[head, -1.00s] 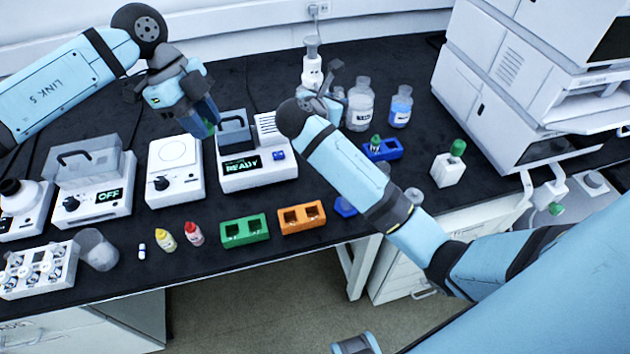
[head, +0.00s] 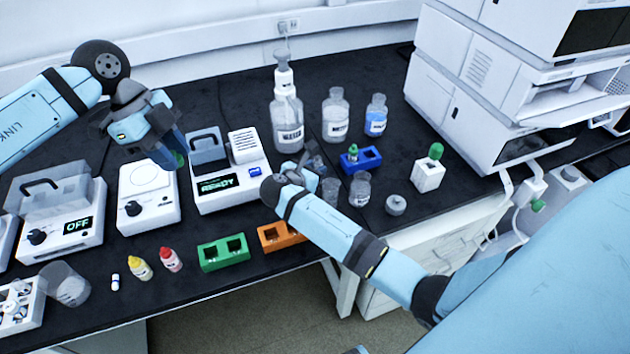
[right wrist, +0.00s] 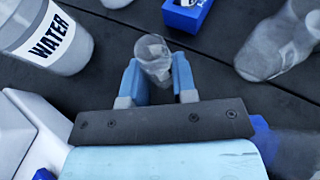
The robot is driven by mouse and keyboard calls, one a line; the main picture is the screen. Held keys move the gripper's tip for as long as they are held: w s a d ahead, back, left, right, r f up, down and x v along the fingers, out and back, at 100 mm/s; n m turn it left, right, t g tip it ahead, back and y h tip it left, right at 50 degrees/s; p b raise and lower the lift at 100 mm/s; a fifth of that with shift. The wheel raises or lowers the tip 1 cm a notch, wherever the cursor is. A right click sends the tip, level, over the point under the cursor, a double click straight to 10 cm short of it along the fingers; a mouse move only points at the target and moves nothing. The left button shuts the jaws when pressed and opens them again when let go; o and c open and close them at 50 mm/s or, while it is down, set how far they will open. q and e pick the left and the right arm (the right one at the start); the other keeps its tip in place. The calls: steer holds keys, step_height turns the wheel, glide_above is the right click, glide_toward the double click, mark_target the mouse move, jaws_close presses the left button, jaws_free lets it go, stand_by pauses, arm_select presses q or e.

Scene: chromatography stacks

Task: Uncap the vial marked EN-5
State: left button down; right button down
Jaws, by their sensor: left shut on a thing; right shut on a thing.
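My left gripper (head: 172,152) is raised over the white devices at the left. It is shut on a small green thing (head: 180,159) that looks like a cap; the fingers hide most of it. My right gripper (head: 314,163) is shut on a small clear glass vial (right wrist: 152,58), best seen in the right wrist view. No cap shows on this vial, and no marking on it can be read. Another small vial with a green cap (head: 353,149) stands in a blue rack (head: 368,160) to the right of my right gripper. The EN-5 marking is not legible anywhere.
A WATER bottle (head: 288,128) stands behind my right gripper; it also shows in the right wrist view (right wrist: 45,40). Green (head: 222,252) and orange (head: 270,238) racks sit near the front edge. Open glassware (head: 360,190) stands right of the right arm.

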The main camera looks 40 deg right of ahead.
arm_select(q)
steer(key=shift+f+b, duration=0.35)
steer(key=shift+f, duration=0.05)
arm_select(e)
step_height(320, 180, down, 4)
steer(key=shift+r, duration=0.1)
arm_select(q)
steer(key=shift+r, duration=0.15)
arm_select(e)
steer(key=c, duration=0.9)
jaws_free()
steer(key=shift+f, duration=0.2)
steer(key=shift+r, duration=0.1)
steer(key=shift+a+r, duration=0.2)
arm_select(q)
steer(key=shift+r+p, duration=0.5)
steer(key=shift+p, duration=0.15)
arm_select(e)
steer(key=v, duration=1.1)
steer(key=shift+s+a+r, duration=0.15)
steer(key=shift+s+a, duration=0.05)
steer(key=shift+a, duration=0.05)
